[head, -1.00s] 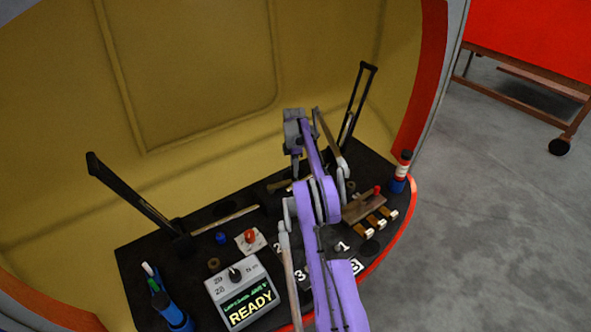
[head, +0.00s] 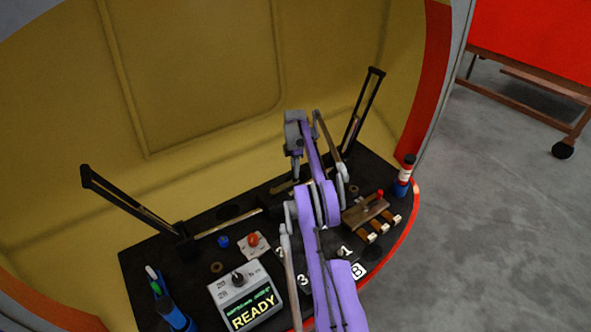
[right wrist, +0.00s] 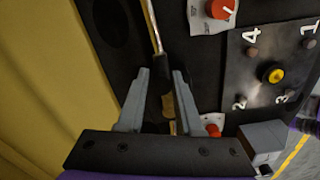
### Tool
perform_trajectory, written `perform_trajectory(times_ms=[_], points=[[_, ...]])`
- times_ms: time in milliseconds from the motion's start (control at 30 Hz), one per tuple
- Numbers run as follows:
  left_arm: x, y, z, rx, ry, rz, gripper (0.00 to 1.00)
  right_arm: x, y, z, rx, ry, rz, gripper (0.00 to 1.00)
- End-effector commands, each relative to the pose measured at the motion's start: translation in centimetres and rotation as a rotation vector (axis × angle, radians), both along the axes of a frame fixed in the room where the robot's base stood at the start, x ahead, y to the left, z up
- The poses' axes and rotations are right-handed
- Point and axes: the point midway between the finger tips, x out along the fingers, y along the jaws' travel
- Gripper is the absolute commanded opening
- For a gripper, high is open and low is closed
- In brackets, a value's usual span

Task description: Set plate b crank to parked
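A dark plate with white numbers shows in the right wrist view (right wrist: 265,65), with a yellow-topped knob (right wrist: 273,75) at its middle and several small studs. In the head view, my right arm covers most of the numbered area; the 1 (head: 346,251) and a white B tag (head: 358,270) show. I cannot make out a crank arm for certain. My right gripper (head: 294,150) is over the back of the desk. In the right wrist view its fingers (right wrist: 160,75) stand apart on either side of a dark-ended brass rod (right wrist: 152,30); contact is unclear. My left gripper is out of view.
Two black levers stand at the left (head: 130,205) and right (head: 362,110) of the black desk. The yellow shell wall rises behind.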

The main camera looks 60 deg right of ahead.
Motion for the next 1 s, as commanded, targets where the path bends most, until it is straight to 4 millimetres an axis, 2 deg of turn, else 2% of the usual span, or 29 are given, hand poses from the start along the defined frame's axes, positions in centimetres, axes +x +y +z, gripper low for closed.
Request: perform_trajectory(times_ms=[33, 133, 500, 667, 900, 1000], points=[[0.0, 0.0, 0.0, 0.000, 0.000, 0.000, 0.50, 0.1, 0.1, 0.0, 0.000, 0.000, 0.001, 0.44], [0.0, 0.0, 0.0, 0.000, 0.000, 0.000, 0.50, 0.0, 0.1, 0.0, 0.001, 0.001, 0.001, 0.60], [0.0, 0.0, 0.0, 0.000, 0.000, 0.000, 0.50, 0.0, 0.0, 0.5, 0.001, 0.003, 0.001, 0.60], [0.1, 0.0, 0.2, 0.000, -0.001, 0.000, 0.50, 0.0, 0.1, 3.0, 0.002, 0.002, 0.001, 0.60], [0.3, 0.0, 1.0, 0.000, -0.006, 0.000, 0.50, 0.0, 0.1, 8.0, 0.001, 0.001, 0.001, 0.60], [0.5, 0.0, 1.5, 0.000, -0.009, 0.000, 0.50, 0.1, 0.0, 9.5, 0.001, 0.000, 0.001, 0.60]])
